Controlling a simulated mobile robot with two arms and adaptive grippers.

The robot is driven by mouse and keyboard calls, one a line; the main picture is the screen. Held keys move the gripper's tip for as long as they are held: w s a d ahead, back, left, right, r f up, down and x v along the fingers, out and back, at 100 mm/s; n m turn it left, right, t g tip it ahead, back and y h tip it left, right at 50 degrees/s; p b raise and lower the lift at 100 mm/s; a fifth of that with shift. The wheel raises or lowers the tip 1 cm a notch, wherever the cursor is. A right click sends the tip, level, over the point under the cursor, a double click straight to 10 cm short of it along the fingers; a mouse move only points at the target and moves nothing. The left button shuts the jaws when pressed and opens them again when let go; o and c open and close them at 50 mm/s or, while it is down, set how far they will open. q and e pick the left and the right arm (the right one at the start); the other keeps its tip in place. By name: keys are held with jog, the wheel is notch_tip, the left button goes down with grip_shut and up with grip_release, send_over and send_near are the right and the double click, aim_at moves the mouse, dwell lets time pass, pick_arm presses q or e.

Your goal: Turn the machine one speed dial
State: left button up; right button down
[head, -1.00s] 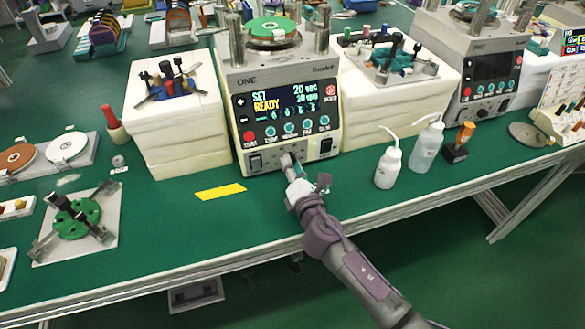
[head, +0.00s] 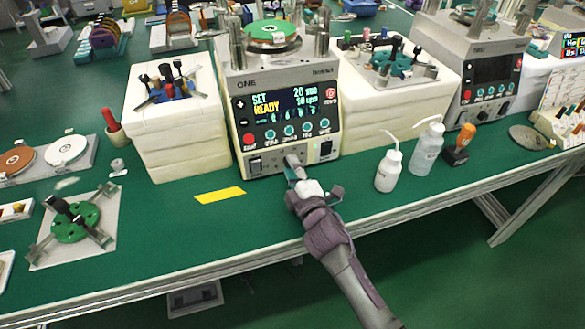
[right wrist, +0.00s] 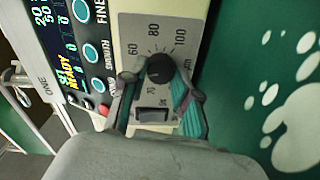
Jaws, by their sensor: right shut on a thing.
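Machine one (head: 278,105) stands mid-table, its lit display reading SET and READY. My right gripper (head: 296,172) is at its lower front panel and hides the dial in the head view. In the right wrist view, the black speed dial (right wrist: 160,68) shows with a scale including 60, 80 and 100 around it. The right gripper (right wrist: 161,76) is shut on the dial, one finger on each side. A rocker switch (right wrist: 154,115) lies close by on the panel, between the fingers. My left gripper is not in view.
White block stacks (head: 178,125) flank the machine. Two white wash bottles (head: 389,170) and an orange-handled stamp (head: 458,145) stand to the right. A yellow strip (head: 220,195) lies on the green table at the front. A second machine (head: 480,65) stands further right.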

jog(key=shift+m, duration=1)
jog(key=c, duration=0.9)
grip_release()
jog(key=shift+o, duration=0.2)
jog(key=shift+d, duration=0.1)
jog(key=v, duration=1.2)
jog(key=shift+f, duration=0.1)
